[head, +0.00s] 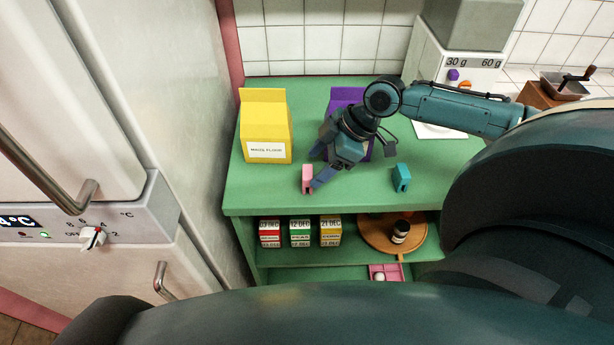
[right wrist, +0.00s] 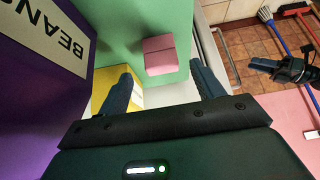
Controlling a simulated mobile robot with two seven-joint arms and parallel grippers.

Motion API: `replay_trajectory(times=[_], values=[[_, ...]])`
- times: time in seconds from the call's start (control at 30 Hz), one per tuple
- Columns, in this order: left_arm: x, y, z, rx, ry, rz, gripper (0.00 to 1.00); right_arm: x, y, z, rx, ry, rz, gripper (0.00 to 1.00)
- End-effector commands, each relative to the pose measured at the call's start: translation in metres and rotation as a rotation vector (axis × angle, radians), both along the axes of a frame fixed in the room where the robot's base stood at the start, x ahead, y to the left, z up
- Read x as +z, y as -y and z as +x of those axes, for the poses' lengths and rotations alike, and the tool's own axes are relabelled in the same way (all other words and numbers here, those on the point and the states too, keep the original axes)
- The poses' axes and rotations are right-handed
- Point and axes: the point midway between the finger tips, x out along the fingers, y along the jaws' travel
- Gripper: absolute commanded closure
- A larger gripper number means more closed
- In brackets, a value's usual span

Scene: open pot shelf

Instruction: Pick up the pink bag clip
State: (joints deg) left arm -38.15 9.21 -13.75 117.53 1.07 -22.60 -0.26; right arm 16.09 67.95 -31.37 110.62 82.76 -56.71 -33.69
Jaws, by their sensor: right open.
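The pink bag clip (head: 307,178) stands near the front edge of the green shelf top, and also shows at the upper middle of the right wrist view (right wrist: 160,55). My right gripper (head: 315,168) is open beside the clip and reaches toward it from the right. In the right wrist view the clip appears just beyond and between the open fingertips (right wrist: 160,74), with nothing held. A dark jointed part at the right of that view looks like my left gripper (right wrist: 285,70), far from the clip; its jaws are unclear.
A yellow flour bag (head: 265,128) stands left of the clip. A purple bag (head: 345,97), partly hidden by my right arm, stands behind my gripper. A teal clip (head: 401,178) stands to the right. Several date boxes and a round wooden board (head: 372,238) are on the level below.

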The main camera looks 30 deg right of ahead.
Motion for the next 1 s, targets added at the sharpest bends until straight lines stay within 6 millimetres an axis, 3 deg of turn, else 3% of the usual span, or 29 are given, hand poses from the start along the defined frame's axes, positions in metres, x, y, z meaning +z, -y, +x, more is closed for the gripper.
replay_trajectory(times=[0.5,0.73,1.0], values=[[0.003,-0.004,0.000,0.010,-0.009,0.006,0.64,-0.044,-0.030,0.015,0.001,-0.001,0.000,0.33],[0.002,-0.004,0.000,0.012,-0.010,0.006,0.64,-0.046,-0.031,0.016,0.000,0.001,-0.002,0.33],[0.002,-0.004,0.000,0.012,-0.010,0.006,0.64,-0.046,-0.031,0.016,0.001,0.000,-0.001,0.54]])
